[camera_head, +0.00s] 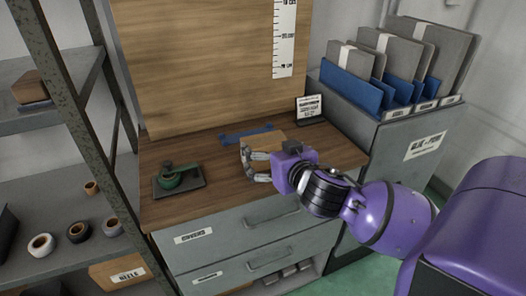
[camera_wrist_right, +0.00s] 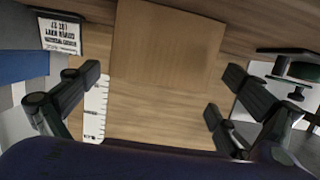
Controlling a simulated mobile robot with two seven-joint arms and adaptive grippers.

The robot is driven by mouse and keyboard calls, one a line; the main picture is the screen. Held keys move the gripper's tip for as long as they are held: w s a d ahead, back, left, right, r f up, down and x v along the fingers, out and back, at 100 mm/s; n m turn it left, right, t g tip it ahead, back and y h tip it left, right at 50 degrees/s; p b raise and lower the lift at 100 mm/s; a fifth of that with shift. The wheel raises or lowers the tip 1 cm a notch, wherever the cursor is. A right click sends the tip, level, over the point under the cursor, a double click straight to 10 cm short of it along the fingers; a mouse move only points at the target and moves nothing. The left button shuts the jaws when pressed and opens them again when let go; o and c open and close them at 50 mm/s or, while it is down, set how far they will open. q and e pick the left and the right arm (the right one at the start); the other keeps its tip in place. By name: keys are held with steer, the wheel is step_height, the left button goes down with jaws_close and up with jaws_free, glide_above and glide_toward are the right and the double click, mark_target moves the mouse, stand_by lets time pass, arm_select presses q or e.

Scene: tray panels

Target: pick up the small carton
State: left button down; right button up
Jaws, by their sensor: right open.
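The small carton (camera_head: 270,138) is a plain tan box on the wooden cabinet top, partly hidden behind my right gripper in the head view. In the right wrist view the carton (camera_wrist_right: 168,50) fills the upper middle. My right gripper (camera_head: 248,163) is open, with its fingers beside the carton's near left part in the head view. In the wrist view the open fingers of the right gripper (camera_wrist_right: 158,88) stand apart to either side, with the carton's face between and beyond them. I cannot tell whether they touch it. My left gripper is not in view.
A green tool on a dark tray (camera_head: 195,190) sits left on the cabinet top. A blue strip (camera_head: 243,133) lies behind the carton. A small sign (camera_head: 310,108) stands back right, near a file rack (camera_head: 390,105). A wooden backboard (camera_head: 200,70) bears a white ruler (camera_head: 284,40).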

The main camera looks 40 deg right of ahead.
steer(key=x, duration=0.4)
steer(key=shift+w+f, duration=0.15)
steer(key=shift+w, duration=0.2)
steer(key=shift+w+f, duration=0.1)
steer(key=c, duration=1)
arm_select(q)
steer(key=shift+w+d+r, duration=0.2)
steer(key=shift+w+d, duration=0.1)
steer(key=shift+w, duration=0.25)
